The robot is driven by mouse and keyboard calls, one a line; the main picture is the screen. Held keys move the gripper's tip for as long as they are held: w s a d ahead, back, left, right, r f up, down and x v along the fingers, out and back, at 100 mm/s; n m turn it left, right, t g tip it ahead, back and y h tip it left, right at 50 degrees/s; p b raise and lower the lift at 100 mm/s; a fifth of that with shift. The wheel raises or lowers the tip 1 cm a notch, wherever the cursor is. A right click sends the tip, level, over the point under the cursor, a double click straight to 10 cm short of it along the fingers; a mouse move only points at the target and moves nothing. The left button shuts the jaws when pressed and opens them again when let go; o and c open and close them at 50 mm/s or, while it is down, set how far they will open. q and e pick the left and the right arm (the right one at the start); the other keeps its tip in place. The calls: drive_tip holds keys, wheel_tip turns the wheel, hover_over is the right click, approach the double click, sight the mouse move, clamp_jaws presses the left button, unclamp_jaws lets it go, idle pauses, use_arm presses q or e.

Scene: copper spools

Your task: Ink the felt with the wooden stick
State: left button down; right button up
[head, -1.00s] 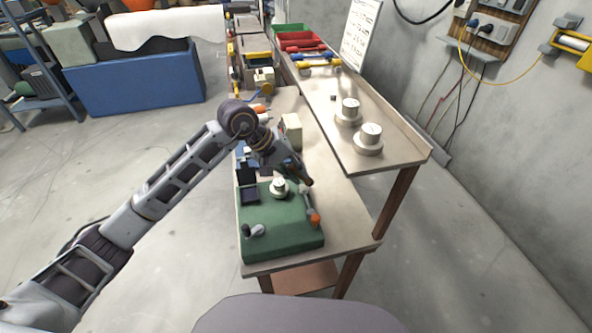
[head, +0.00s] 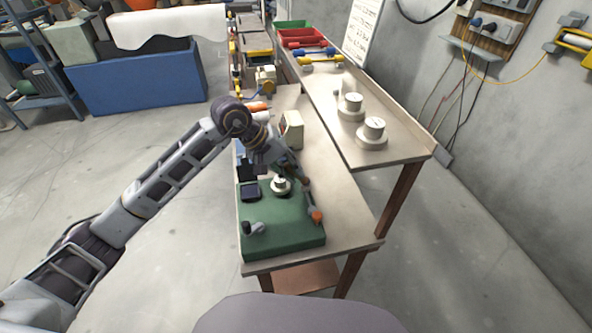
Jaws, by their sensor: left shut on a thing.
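A slim stick with an orange end (head: 316,215) lies along the right edge of the green mat (head: 285,235). I take it for the wooden stick; its wood is too small to make out. My left gripper (head: 304,186) is low over its far end and appears shut on it; the fingers hide that end. A dark open pad box (head: 250,190) sits at the mat's far left corner; I cannot tell whether it holds the felt. A pale round spool (head: 281,185) stands left of the gripper, close to it. My right gripper is out of view.
A small grey-white piece (head: 254,228) lies at the mat's front left. A beige box (head: 291,130) stands behind the gripper. Two pale spools (head: 350,107) (head: 373,132) stand on the raised shelf to the right. The mat's front middle is clear.

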use_arm(q)
drive_tip(key=shift+s+a+b, duration=0.2)
drive_tip(key=shift+a+b, duration=0.2)
drive_tip(key=shift+a, duration=0.35)
drive_tip(key=shift+s+a+b, duration=0.15)
drive_tip(key=shift+a+b, duration=0.15)
drive_tip(key=shift+a, duration=0.15)
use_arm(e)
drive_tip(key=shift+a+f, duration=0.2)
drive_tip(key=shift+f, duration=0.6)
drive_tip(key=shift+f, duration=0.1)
use_arm(q)
drive_tip(key=shift+f+b, duration=0.1)
drive_tip(key=shift+b, duration=0.5)
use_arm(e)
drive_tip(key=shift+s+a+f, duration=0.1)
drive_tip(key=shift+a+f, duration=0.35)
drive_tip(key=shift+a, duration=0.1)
use_arm(q)
drive_tip(key=shift+d, duration=0.15)
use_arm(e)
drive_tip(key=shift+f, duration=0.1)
